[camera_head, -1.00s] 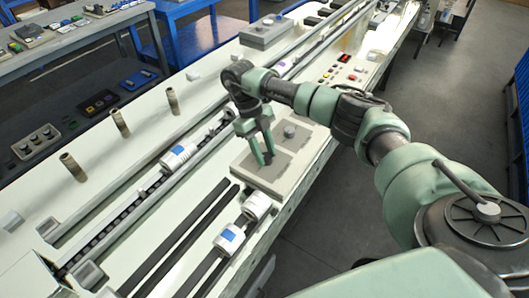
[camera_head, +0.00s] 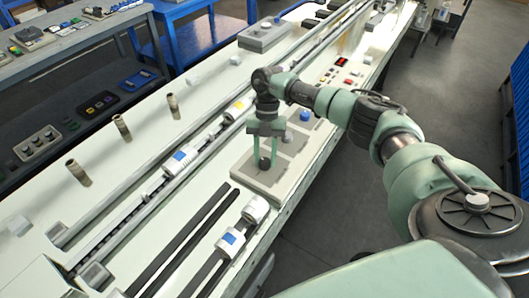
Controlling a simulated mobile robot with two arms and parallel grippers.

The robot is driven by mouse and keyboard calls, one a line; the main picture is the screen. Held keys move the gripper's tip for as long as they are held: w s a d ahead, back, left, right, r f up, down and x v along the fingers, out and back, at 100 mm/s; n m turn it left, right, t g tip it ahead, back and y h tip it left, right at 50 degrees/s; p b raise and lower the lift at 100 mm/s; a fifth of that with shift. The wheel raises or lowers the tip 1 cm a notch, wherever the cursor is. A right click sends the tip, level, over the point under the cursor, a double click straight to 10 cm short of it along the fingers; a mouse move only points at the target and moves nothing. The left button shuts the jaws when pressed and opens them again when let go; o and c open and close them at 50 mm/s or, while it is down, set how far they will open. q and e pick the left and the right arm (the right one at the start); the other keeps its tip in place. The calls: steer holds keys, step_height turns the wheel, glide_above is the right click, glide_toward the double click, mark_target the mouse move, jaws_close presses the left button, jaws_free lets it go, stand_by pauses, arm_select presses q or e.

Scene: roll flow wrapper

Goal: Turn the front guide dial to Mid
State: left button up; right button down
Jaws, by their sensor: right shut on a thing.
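A grey panel (camera_head: 287,163) on the machine's front edge carries dials in a row. The nearest dial is a dark knob (camera_head: 264,163). My right gripper (camera_head: 265,160) points down over the panel, its two green fingers on either side of this knob and shut on it. A grey knob (camera_head: 290,135) and a blue knob (camera_head: 305,116) stand behind it on the panel. The dial labels and the knob's pointer are too small or hidden to read. My left gripper is not in view.
Wrapped rolls (camera_head: 180,158) lie on the long rail left of the panel. More rolls (camera_head: 230,241) lie in front of it. Several upright brown posts (camera_head: 122,127) stand on the white deck. A control panel with a red display (camera_head: 342,62) is farther back.

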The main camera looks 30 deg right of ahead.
steer(key=shift+d+r+m+t+p, duration=0.1)
steer(key=shift+m+t+p, duration=0.3)
steer(key=shift+m+p, duration=0.55)
steer(key=shift+m+y, duration=0.3)
steer(key=shift+m, duration=0.05)
steer(key=c, duration=1)
jaws_free()
steer(key=b+v, duration=0.2)
steer(key=v, duration=0.5)
steer(key=shift+d+r, duration=0.15)
steer(key=shift+r, duration=0.15)
steer(key=shift+f, duration=0.1)
